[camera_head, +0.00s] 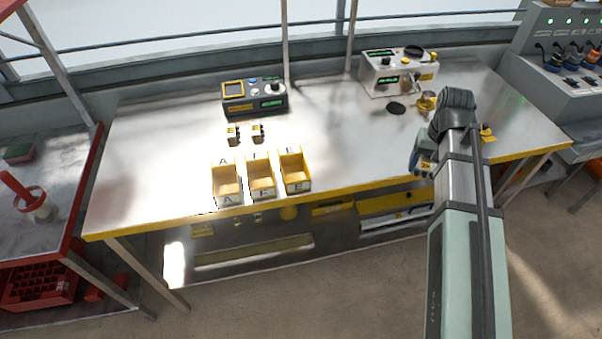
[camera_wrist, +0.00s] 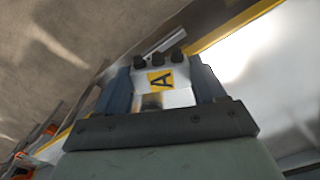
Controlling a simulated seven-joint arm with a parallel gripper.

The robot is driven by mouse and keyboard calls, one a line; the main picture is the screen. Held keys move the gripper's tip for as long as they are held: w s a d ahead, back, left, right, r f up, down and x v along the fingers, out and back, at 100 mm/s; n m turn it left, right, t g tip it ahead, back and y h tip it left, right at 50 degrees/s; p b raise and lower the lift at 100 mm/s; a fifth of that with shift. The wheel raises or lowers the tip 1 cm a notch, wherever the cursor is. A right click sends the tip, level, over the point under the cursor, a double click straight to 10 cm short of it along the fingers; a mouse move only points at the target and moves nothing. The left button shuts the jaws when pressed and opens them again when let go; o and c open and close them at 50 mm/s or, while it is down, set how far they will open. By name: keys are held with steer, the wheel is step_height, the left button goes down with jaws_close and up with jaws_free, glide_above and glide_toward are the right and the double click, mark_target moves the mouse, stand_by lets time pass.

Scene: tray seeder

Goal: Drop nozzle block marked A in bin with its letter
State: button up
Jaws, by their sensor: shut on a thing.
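My gripper (camera_head: 424,166) is at the front right of the workbench, near its front edge. In the wrist view my gripper (camera_wrist: 162,90) is shut on a pale nozzle block (camera_wrist: 178,97) with a yellow label marked A and several dark knobs on its end. The block sits between the two blue fingers. In the head view the block is mostly hidden by the gripper. The yellow bin marked A (camera_head: 227,200) is the leftmost of three bins on the bench, well left of my gripper. The bin appears empty.
The middle bin (camera_head: 263,192) and right bin marked E (camera_head: 298,186) stand beside bin A. Two small blocks (camera_head: 233,133) (camera_head: 257,132) lie behind the bins. A dark control box (camera_head: 255,98) and a white instrument (camera_head: 398,72) stand farther back. The bench between gripper and bins is clear.

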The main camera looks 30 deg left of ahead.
steer(key=s+a+r+m, duration=0.1)
steer(key=s+a+r, duration=0.3)
steer(key=s+a, duration=0.8)
steer(key=s+a+r+m, duration=0.1)
steer(key=s+a+r, duration=0.3)
steer(key=s+a, duration=0.85)
steer(key=s+a+r+m, duration=0.2)
steer(key=s+a+r, duration=0.3)
steer(key=a, duration=1.3)
step_height(320, 180, down, 8)
steer(key=s, duration=0.1)
steer(key=shift+s+r, duration=0.2)
steer(key=shift+a, duration=0.1)
steer(key=o, duration=1.2)
